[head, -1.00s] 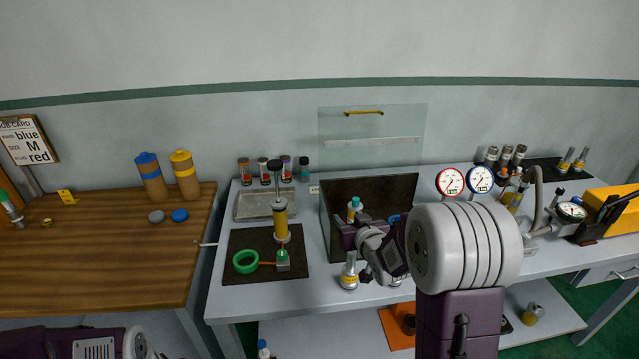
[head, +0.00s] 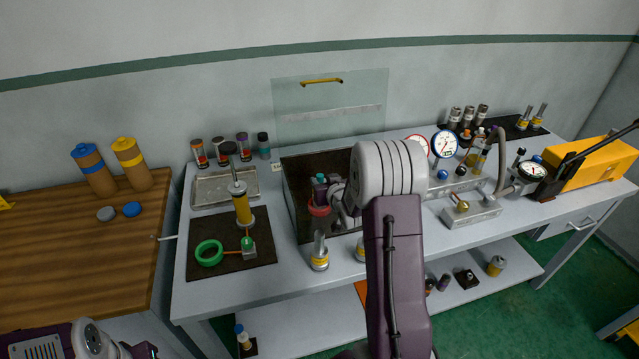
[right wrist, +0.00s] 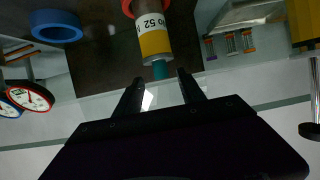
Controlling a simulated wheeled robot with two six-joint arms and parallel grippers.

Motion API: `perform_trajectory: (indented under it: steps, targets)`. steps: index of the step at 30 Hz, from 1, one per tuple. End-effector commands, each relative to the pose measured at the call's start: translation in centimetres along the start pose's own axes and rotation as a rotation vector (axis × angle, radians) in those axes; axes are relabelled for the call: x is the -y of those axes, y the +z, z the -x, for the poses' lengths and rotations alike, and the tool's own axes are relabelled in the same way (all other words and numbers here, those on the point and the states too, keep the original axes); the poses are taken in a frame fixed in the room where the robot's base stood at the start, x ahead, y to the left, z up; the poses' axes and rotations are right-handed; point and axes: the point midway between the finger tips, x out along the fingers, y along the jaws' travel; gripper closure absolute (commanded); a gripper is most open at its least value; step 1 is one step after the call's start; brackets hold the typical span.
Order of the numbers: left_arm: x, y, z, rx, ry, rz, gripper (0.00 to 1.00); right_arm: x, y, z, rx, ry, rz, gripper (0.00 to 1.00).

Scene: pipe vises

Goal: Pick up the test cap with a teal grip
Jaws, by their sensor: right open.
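The teal grip of the test cap (right wrist: 161,69) shows in the right wrist view, at the end of a cylinder with a yellow band and a printed white label. My right gripper (right wrist: 160,86) is open, with its fingertips close to the teal end, one on each side and nothing held. In the head view, a teal top (head: 320,178) shows in the dark open box (head: 290,200), right by my right gripper (head: 328,192), which partly hides it. Only part of my left arm shows at the lower left; its gripper is not visible.
A red ring (head: 318,209) and the box walls are close to my right gripper. Two grey-topped caps (head: 319,255) stand along the bench front. Gauges (head: 444,144) stand to the right. A dark mat (head: 262,255) with a green ring (head: 208,252) lies to the left.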

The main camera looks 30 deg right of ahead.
Motion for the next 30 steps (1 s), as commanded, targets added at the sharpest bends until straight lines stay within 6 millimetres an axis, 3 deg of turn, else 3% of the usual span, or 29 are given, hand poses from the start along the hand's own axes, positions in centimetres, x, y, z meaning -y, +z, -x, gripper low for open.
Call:
perform_trajectory:
  steps: [9, 17, 23, 30]
  targets:
    - [0.0, -0.1, 1.1, 0.0, 0.0, 0.0, 0.64, 0.1, 0.0, -4.5, 0.0, 0.0, 0.0, 0.53]
    - [0.0, -0.1, 1.1, 0.0, 0.0, 0.0, 0.64, 0.1, 0.0, -5.2, 0.0, 0.0, 0.0, 0.53]
    - [0.0, -0.1, 1.1, 0.0, 0.0, 0.0, 0.64, 0.1, 0.0, -5.2, 0.0, 0.0, 0.0, 1.0]
    - [0.0, -0.1, 1.1, 0.0, 0.0, 0.0, 0.64, 0.1, 0.0, -5.1, -0.001, 0.0, 0.0, 1.0]
